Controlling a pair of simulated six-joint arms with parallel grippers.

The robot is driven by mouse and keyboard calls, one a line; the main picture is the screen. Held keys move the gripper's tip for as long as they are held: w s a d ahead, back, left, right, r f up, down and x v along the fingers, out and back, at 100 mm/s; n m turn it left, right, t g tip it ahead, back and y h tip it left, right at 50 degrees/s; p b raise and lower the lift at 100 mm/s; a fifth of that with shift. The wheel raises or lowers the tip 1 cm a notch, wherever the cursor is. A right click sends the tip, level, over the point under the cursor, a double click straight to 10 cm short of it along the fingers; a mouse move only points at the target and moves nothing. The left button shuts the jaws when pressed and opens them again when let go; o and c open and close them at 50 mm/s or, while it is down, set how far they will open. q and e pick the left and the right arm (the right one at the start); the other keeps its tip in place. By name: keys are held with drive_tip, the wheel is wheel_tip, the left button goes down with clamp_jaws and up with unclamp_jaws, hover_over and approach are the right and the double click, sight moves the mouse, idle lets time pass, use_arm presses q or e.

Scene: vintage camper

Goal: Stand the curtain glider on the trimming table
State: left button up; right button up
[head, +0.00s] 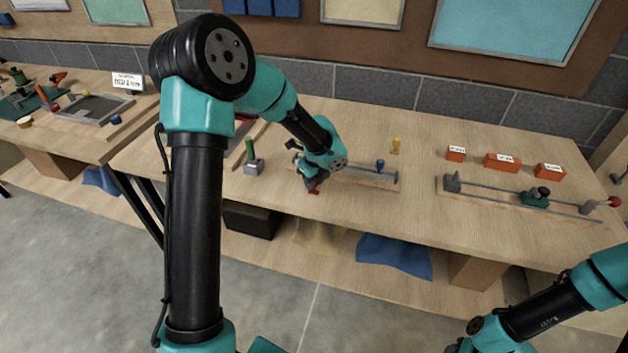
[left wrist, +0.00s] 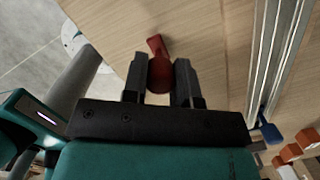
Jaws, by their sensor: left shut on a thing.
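My left gripper (head: 314,184) is low over the long wooden bench, at the left end of a metal rail. In the left wrist view, its two dark fingers (left wrist: 161,82) are shut on a small red piece (left wrist: 158,68), apparently the curtain glider. The red piece has a rounded body and a narrower tab that sticks out past the fingertips. In the head view only a bit of red shows below the gripper. I cannot tell if it touches the wood. The bench top (head: 350,125) may be the trimming table; its label is not readable. My right gripper is outside the frame.
The rail (head: 360,174) lies on a wooden board with a blue piece (head: 380,164) near its right end. A green-handled grey block (head: 253,160) stands left. A rod fixture (head: 535,198) and orange labelled blocks (head: 502,162) are right.

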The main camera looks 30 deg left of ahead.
sight(317, 194)
use_arm(q)
drive_tip(key=shift+f, duration=0.25)
drive_tip(key=o, duration=0.9)
drive_tip(key=shift+r, duration=0.2)
drive_tip(key=r, duration=0.4)
drive_tip(key=d+r, duration=0.1)
drive_tip(key=r, duration=0.7)
drive_tip(key=shift+s+d, duration=0.2)
drive_tip(key=shift+s, duration=0.05)
